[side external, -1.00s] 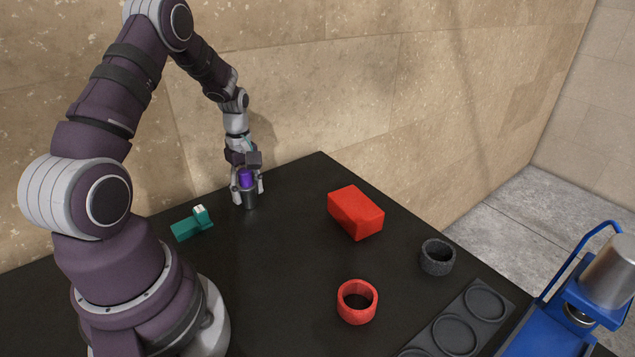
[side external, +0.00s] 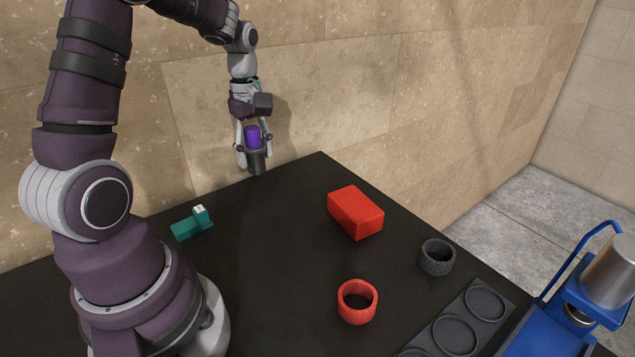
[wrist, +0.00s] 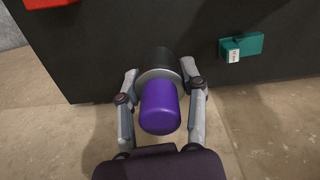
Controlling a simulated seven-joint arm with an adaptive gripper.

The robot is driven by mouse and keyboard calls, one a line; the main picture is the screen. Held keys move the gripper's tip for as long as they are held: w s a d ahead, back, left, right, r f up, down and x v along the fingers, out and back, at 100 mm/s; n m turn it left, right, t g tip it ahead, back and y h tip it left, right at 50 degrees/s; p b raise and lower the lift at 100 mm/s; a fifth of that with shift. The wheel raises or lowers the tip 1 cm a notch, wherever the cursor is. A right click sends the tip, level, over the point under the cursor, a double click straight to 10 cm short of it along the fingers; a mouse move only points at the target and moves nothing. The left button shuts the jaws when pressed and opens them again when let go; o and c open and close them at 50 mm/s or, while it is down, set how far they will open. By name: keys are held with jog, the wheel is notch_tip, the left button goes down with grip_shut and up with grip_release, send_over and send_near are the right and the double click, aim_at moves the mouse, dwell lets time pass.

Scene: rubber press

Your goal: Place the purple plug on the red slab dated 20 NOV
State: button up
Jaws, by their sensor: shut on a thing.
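My gripper (side external: 255,160) is shut on the purple plug (side external: 252,137) and holds it upright in the air above the far edge of the black table. The plug has a purple top and a dark lower part. In the wrist view, the plug (wrist: 160,107) sits between both fingers. A red slab (side external: 355,212) lies on the table to the right of my gripper, apart from it. No date on it can be read in these views.
A teal block (side external: 190,224) with a small white label lies left of the red slab. A red ring (side external: 357,302), a dark grey ring (side external: 437,258), a grey tray with round recesses (side external: 500,293) and a blue press (side external: 560,318) are at the right. The table's middle is clear.

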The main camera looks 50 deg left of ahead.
jog(key=s+d+m, duration=0.1)
jog(key=s+d, duration=0.1)
jog(key=d, duration=1.1)
send_over(355, 202)
notch_tip(355, 202, down, 2)
jog(key=shift+s, duration=0.1)
jog(key=shift+f, duration=1.75)
jog(key=shift+f, duration=0.15)
jog(key=o, duration=1.2)
